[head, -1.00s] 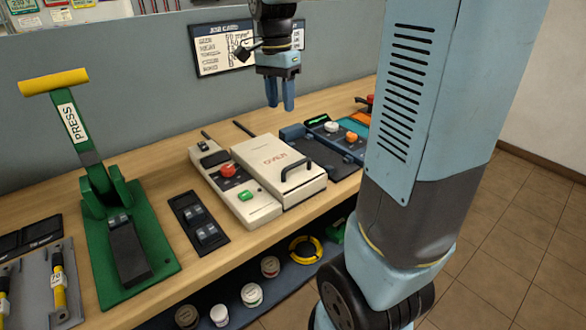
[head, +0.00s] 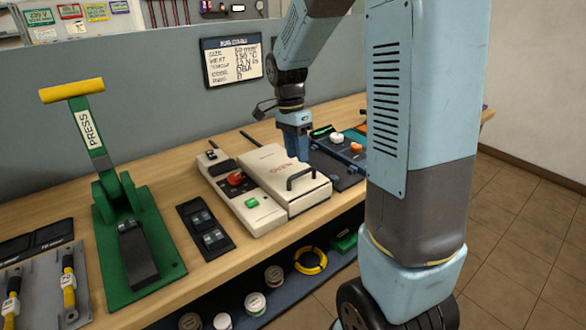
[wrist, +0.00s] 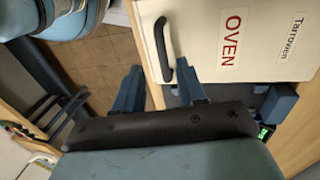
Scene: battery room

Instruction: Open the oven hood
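The oven is a cream box on the bench with a flat closed hood (head: 275,165) lettered OVEN. A black bar handle (head: 302,179) stands on the hood near its front edge. My gripper (head: 302,155) is above the hood's right side, pointing down. In the wrist view my gripper (wrist: 158,85) shows two blue fingers spread apart with nothing between them. The handle (wrist: 161,48) appears just beyond the gap between the fingers, apart from them. The hood (wrist: 215,45) fills the upper right there.
A control box (head: 240,190) with red and green buttons adjoins the oven's left. A green press (head: 125,235) with a yellow handle stands farther left. A dark fixture (head: 335,165) lies right of the oven. A shelf below holds tape rolls (head: 310,261).

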